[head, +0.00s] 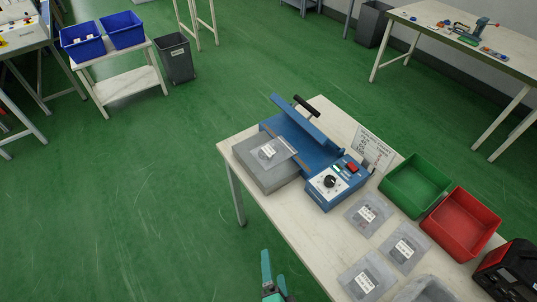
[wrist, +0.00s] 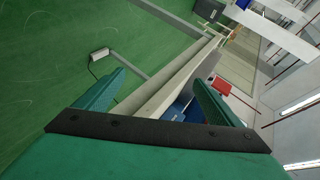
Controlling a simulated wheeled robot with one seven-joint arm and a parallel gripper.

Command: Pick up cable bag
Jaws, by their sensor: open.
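Several clear bags with white labels and dark contents lie on the white table. Three lie in front of the bins: an upper bag (head: 369,214), a right bag (head: 405,249) and a lower bag (head: 366,279). Another bag (head: 272,152) lies on the grey block of the blue sealer. I cannot tell which is the cable bag. My gripper (head: 274,268) is green, open and empty, left of the table's near edge and apart from the bags. In the wrist view my open fingers (wrist: 158,80) frame the table edge; no bag is clear there.
The blue sealer (head: 332,184) with a raised arm stands on the table (head: 295,222). A green bin (head: 415,185), a red bin (head: 462,225) and a black device (head: 508,272) line its right side.

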